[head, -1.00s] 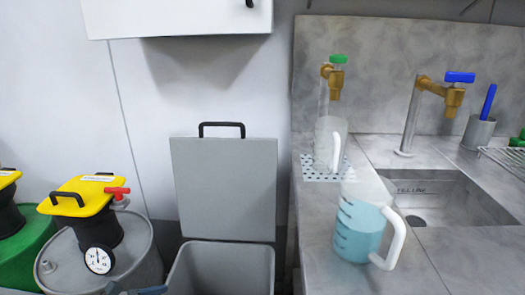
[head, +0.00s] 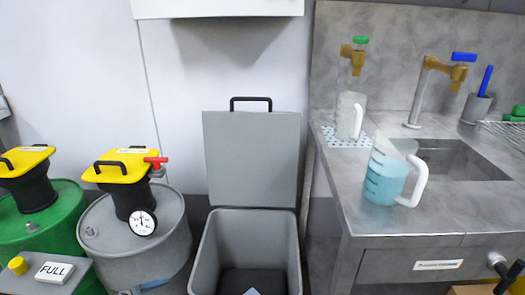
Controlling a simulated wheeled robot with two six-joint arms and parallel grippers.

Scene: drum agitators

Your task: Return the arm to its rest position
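The blue-grey tip of what appears to be my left gripper (head: 150,286) shows at the bottom edge, in front of the grey drum (head: 175,258). Most of it is cut off, so its opening is hidden. I see nothing clearly held in it. My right gripper cannot be made out. The grey drum carries a yellow-topped black agitator (head: 122,166) with a red handle and a round dial gauge (head: 142,222). A clear jug (head: 384,184) with blue liquid stands on the steel counter (head: 440,215).
A green drum (head: 65,222) with another yellow-topped agitator stands at the left, behind a box marked FULL (head: 55,271). An open grey bin (head: 215,250) stands in the middle, lid upright. A sink (head: 460,160) and taps are at the right. Partly cut-off objects (head: 513,275) sit bottom right.

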